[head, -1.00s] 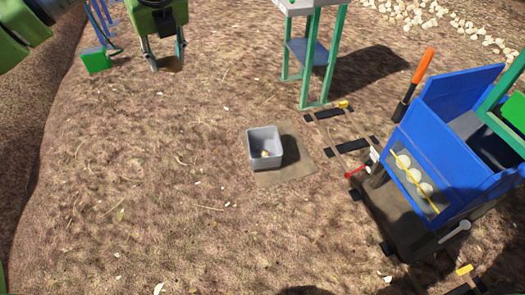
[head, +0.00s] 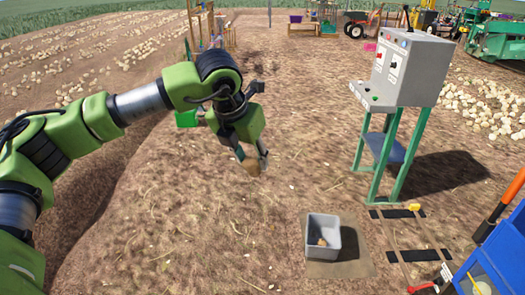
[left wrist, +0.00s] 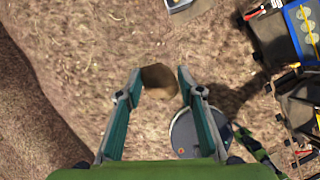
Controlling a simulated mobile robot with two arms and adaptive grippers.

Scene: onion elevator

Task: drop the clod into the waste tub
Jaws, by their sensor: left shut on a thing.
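The brown clod (head: 251,166) is between the fingers of my left gripper (head: 250,160), which is shut on it and holds it in the air. In the left wrist view the clod (left wrist: 159,77) shows between the two fingertips. The grey open waste tub (head: 322,252) stands upright on the ground, to the right of and below my left gripper in the head view. A small tan piece (head: 322,242) lies in it. A bit of the tub (left wrist: 184,4) shows at the top edge of the left wrist view. My right gripper is not in view.
The tub stands on a brown mat (head: 358,262). A grey control box (head: 411,68) on green legs stands behind it to the right. A blue machine (head: 500,258) is at the right edge. The ground between gripper and tub looks clear.

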